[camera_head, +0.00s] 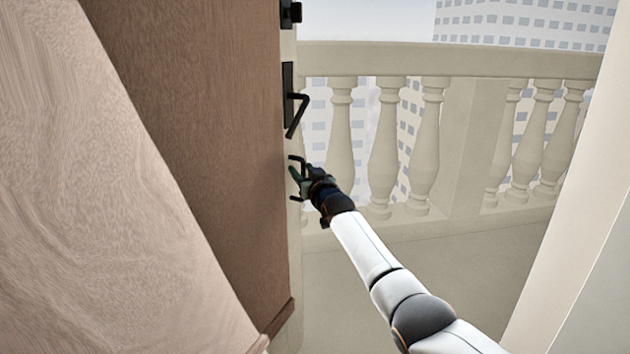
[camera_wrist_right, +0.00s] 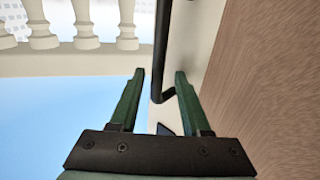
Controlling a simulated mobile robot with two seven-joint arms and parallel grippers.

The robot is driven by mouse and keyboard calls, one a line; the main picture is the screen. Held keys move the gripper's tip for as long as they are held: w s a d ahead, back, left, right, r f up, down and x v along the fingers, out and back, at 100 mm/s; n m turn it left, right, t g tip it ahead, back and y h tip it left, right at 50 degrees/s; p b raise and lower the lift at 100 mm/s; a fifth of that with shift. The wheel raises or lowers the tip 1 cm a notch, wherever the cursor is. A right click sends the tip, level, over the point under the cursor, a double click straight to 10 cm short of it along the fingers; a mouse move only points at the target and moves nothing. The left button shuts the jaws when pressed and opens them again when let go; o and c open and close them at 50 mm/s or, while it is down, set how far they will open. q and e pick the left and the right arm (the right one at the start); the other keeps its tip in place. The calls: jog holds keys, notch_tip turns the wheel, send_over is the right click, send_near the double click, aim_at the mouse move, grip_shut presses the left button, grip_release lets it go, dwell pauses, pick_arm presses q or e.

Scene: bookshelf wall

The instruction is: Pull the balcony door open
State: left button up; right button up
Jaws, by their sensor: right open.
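The balcony door (camera_head: 205,110) is a brown wooden panel on the left in the head view. It stands open, with the balcony showing past its edge. Its black lever handle (camera_head: 295,112) is on the door's right edge. My right gripper (camera_head: 294,178) is open just below the handle in the head view. In the right wrist view, the dark handle bar (camera_wrist_right: 163,45) lines up between the green fingers of my right gripper (camera_wrist_right: 160,72). I cannot tell whether it lies between them or beyond. The door's wood face (camera_wrist_right: 262,70) is at the right there. My left gripper is not in view.
A pale stone balustrade (camera_head: 450,62) runs across the balcony behind the handle. The balcony floor (camera_head: 440,260) is bare. A white wall or frame (camera_head: 580,250) bounds the right side. A lighter wood panel (camera_head: 90,200) fills the left foreground. A black fitting (camera_head: 290,13) is above the handle.

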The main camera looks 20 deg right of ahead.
jog(key=shift+s+r+p, duration=0.2)
jog(key=shift+s+p, duration=0.5)
pick_arm(q)
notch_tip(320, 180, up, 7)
jog(key=p, duration=0.4)
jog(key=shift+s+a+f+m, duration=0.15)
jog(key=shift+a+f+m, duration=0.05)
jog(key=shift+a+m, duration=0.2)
pick_arm(e)
jog(key=s, duration=1)
jog(key=shift+s+f, duration=0.15)
jog(key=shift+s, duration=0.15)
jog(key=shift+a, duration=0.1)
